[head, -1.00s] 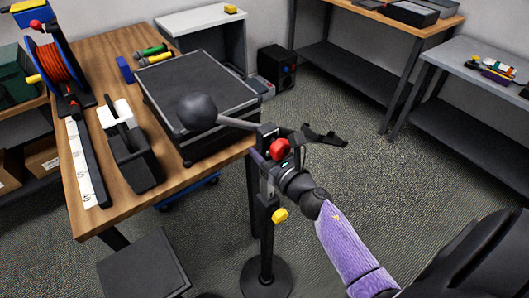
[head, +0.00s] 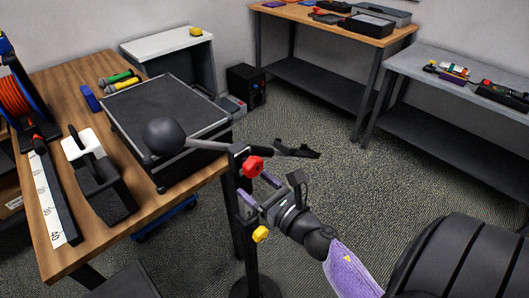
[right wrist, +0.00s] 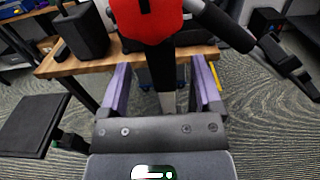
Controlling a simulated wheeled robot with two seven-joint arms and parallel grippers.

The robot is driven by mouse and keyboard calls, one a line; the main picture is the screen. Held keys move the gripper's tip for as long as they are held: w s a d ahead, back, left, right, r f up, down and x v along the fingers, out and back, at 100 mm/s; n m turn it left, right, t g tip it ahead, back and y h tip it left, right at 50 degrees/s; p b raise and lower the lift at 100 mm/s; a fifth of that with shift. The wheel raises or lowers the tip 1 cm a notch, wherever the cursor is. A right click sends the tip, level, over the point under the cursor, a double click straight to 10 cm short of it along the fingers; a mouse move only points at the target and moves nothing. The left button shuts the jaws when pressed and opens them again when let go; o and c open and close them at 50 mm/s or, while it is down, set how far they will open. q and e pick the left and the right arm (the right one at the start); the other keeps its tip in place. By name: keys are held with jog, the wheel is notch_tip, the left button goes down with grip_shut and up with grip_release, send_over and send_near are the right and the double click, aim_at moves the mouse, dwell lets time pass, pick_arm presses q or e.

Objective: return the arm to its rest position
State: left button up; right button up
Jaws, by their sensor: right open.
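My right gripper (head: 257,191) is open and empty, its two purple fingers apart, just below and in front of the red knob (head: 253,166) of a black boom stand (head: 246,262). In the right wrist view the open fingers (right wrist: 160,66) point towards the stand's post, with the red knob large just beyond them. I cannot tell whether a finger touches the post. The stand's boom (head: 208,146) carries a black ball (head: 164,136) over the table. A yellow knob (head: 261,234) sits lower on the stand. My left gripper is not in view.
The wooden table (head: 150,205) at left holds a black case (head: 165,105), a red cable reel (head: 14,97), a label strip (head: 50,205) and tools. Other benches stand at the back (head: 380,38) and right (head: 440,68). Carpet floor (head: 320,180) is open between them.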

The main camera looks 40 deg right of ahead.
jog(key=shift+s+d, duration=0.15)
jog(key=shift+s, duration=1.45)
